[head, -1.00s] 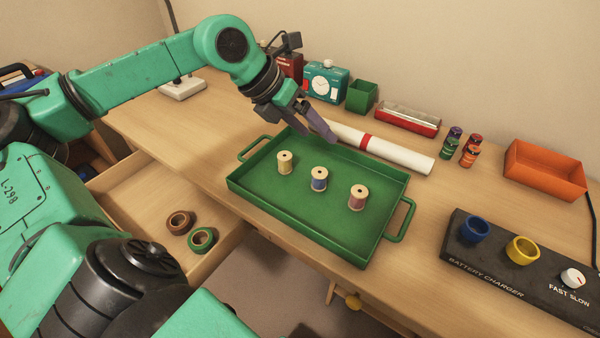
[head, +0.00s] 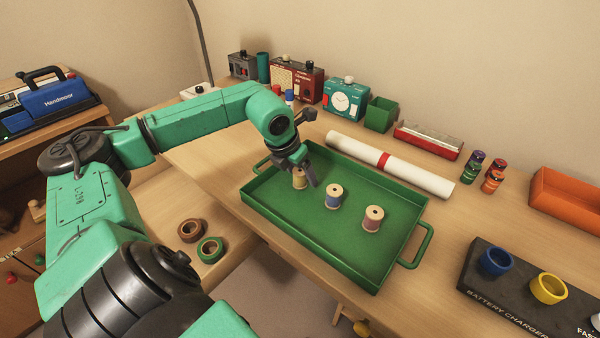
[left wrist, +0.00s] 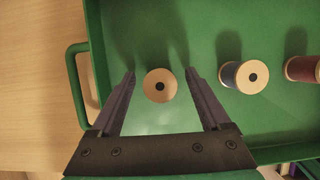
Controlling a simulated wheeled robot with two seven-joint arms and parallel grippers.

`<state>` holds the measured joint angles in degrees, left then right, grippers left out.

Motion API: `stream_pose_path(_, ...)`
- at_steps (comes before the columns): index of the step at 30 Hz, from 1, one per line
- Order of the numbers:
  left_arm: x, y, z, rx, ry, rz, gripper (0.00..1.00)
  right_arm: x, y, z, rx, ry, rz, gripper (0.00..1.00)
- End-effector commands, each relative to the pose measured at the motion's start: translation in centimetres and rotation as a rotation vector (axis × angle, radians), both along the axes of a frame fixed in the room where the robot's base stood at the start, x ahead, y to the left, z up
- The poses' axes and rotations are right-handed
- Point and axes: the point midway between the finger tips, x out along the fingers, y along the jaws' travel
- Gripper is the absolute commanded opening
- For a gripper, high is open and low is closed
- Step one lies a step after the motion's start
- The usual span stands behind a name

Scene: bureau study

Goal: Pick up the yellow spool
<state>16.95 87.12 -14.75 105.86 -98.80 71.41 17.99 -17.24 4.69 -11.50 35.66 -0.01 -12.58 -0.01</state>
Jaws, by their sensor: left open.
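The yellow spool (head: 299,181) stands upright in the green tray (head: 391,283), at its left end. My left gripper (head: 306,178) is open above and around it in the head view and partly hides it. My right gripper is not in view.
A blue spool (head: 333,197) and a reddish spool (head: 372,219) stand upright to the right in the tray. A white roll with a red band (head: 420,176) lies behind it.

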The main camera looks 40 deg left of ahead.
Motion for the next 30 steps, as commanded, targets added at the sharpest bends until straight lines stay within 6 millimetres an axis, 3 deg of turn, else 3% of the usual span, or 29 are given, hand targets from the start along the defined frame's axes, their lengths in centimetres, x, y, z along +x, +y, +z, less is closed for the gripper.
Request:
stream_pose_path(5,0.0,0.0,-0.1,0.001,0.0,-0.001,0.8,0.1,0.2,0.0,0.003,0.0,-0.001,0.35)
stream_pose_path(6,0.0,0.0,-0.1,0.001,0.0,-0.001,0.72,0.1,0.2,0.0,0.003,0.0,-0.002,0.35)
stream_pose_path(12,0.0,0.0,-0.1,0.001,0.0,-0.001,0.0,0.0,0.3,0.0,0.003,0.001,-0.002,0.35)
stream_pose_path(23,0.1,0.0,0.6,0.001,-0.002,0.0,0.0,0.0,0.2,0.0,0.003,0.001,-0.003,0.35)
stream_pose_path(26,0.1,0.0,2.0,0.0,-0.003,0.0,0.0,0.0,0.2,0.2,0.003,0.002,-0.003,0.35)
stream_pose_path(30,0.2,0.0,6.1,-0.003,-0.009,0.001,0.0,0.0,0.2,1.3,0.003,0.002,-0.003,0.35)
